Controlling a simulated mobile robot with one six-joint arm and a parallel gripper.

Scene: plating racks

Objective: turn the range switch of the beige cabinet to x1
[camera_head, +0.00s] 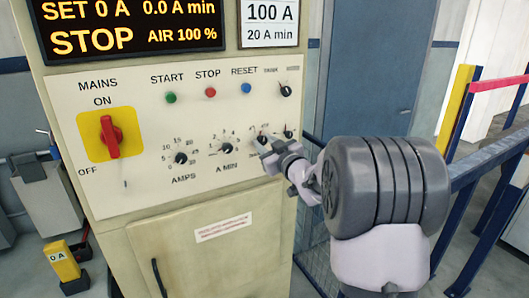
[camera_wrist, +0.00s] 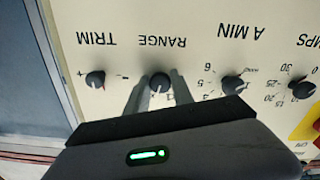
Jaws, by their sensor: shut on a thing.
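The beige cabinet (camera_head: 150,200) carries a light control panel. Its range switch (camera_wrist: 160,84) is a small dark round knob under the label RANGE in the wrist view, which shows the panel upside down. My gripper (camera_wrist: 161,80) has one finger on each side of this knob and is shut on it. In the head view my gripper (camera_head: 265,146) reaches the panel from the right and covers most of the range switch and its marks. The direction of the knob's pointer is not clear, and I cannot read the x1 mark.
The A MIN knob (camera_wrist: 232,85) and the TRIM knob (camera_wrist: 95,79) sit close on either side of the fingers. The AMPS knob (camera_head: 180,158), a red mains switch (camera_head: 111,137) and START, STOP and RESET buttons share the panel. A blue railing (camera_head: 490,160) stands at right.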

